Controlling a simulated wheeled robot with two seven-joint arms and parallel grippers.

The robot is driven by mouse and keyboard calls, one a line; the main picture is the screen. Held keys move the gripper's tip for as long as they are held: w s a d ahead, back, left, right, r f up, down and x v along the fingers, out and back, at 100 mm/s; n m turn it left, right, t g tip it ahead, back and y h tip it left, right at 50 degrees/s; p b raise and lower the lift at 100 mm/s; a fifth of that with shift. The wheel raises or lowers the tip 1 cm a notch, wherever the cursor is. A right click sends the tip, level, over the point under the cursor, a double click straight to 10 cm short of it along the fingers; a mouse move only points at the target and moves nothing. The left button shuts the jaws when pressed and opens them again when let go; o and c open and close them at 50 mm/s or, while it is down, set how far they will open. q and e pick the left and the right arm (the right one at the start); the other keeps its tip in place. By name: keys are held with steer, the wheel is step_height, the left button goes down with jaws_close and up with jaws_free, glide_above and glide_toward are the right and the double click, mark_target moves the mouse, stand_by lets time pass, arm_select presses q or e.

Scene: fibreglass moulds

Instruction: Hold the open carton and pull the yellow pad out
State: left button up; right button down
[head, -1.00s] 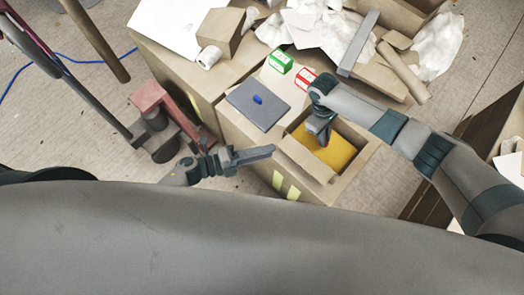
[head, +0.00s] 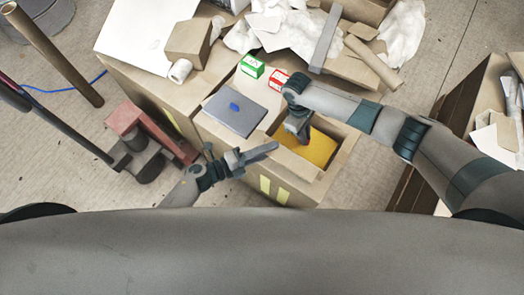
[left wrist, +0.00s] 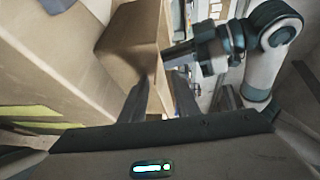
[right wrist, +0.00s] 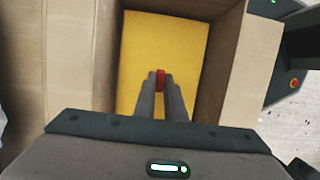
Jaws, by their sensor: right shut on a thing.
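The open brown carton (head: 340,158) stands at the near end of the bench, with the yellow pad (head: 322,148) lying inside. In the right wrist view the pad (right wrist: 190,45) has a small red tab (right wrist: 160,80). My right gripper (right wrist: 160,92) reaches down into the carton and its fingers are shut on the tab. My left gripper (head: 276,147) is at the carton's left corner. In the left wrist view its fingers (left wrist: 160,95) are apart, with a brown carton edge (left wrist: 152,75) close beyond them. I cannot tell whether that edge lies between the fingers.
A grey panel with a blue knob (head: 238,112) lies left of the carton. A green box (head: 251,66) and a red box (head: 274,79) stand behind. White cloth (head: 285,35) and a grey bar (head: 326,42) lie farther back. A red and grey machine (head: 140,140) stands on the floor at left.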

arm_select(q)
steer(key=shift+w+d, duration=0.2)
steer(key=shift+d, duration=0.2)
jaws_close()
steer(key=shift+s+a+f, duration=0.1)
steer(key=shift+f, duration=0.1)
stand_by(0.9)
